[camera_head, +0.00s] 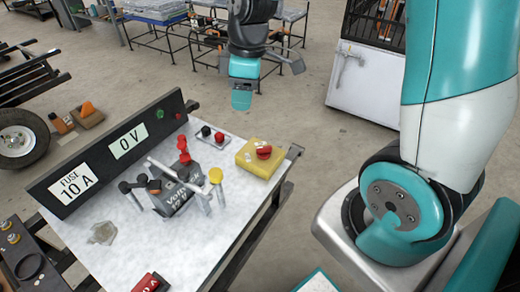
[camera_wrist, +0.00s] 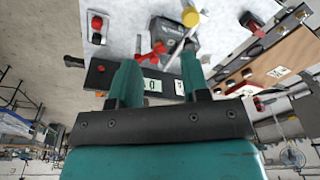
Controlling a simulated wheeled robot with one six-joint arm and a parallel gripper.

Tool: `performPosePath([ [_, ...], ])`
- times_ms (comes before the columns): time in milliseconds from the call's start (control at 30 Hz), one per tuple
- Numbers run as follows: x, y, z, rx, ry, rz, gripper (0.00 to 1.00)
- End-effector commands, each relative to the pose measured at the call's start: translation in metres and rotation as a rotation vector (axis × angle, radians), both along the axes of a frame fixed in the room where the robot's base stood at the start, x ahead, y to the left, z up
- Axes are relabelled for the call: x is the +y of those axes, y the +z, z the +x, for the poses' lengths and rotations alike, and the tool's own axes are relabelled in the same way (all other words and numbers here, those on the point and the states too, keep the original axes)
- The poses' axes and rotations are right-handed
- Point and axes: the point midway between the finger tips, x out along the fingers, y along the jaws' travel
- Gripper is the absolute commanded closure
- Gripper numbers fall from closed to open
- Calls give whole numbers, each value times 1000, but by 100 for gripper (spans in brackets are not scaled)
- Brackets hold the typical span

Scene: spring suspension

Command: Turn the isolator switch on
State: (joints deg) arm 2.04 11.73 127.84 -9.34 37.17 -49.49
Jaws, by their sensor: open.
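The isolator switch is a yellow box (camera_head: 258,157) with a red knob (camera_head: 264,153) on top, on the right far part of the white tabletop (camera_head: 190,235). My gripper (camera_head: 242,100) hangs in the head view above and beyond the switch, clear of it. In the wrist view my gripper (camera_wrist: 160,75) shows two teal fingers, apart with nothing between them. The yellow switch box cannot be made out in the wrist view. The knob's on or off position cannot be told.
A black panel (camera_head: 105,150) reading "0 V" and "FUSE 10 A" stands along the table's back-left edge. A battery (camera_head: 178,198) with red, black and yellow-ended leads sits mid-table. A small plate (camera_head: 209,138) with red and black terminals lies between panel and switch.

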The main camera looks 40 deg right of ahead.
Motion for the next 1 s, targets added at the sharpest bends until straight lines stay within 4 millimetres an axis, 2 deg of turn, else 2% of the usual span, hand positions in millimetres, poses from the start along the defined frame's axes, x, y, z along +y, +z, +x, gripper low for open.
performPosePath([
  [33,-25,-26,16,12,35,-33,57],
  [100,-53,-48,31,20,97,-74,57],
  [200,-82,-70,42,34,161,-112,57],
  [300,-96,-82,46,42,196,-130,57],
  [467,-100,-101,46,46,206,-133,57],
  [1000,-100,-219,44,46,203,-132,57],
])
